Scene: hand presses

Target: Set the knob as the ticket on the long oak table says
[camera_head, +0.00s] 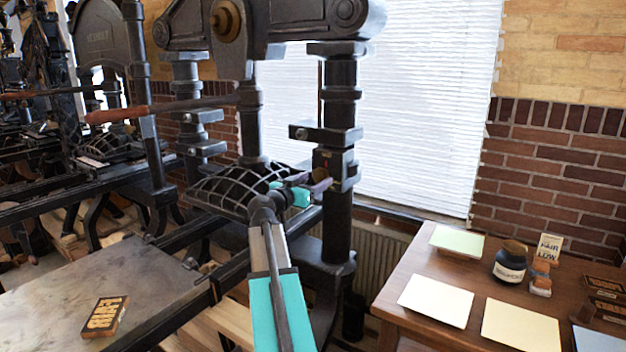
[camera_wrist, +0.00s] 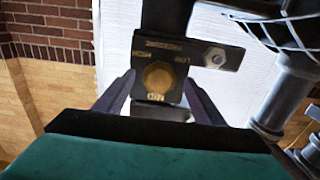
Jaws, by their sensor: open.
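The knob (camera_wrist: 158,78) is a round brass-coloured dial on a dark block fixed to the press column. Pale lettering surrounds it, upside down in the wrist view; it seems to include LOW, and I cannot tell the knob's setting. My gripper (camera_wrist: 160,98) is open, with one dark finger to each side of the knob's lower part in that view; contact is not visible. In the head view my gripper (camera_head: 317,185) is at the column block. A small upright ticket (camera_head: 549,247) on the brown wooden table (camera_head: 400,268) seems to read FAIR over LOW.
The black hand press (camera_head: 340,110) stands around my arm, with its wood-handled bar (camera_head: 165,108) at left. The table at right also holds a dark ink jar (camera_head: 510,264), pale paper stacks (camera_head: 436,301) and small blocks. A lettered block (camera_head: 103,317) lies on the press bed.

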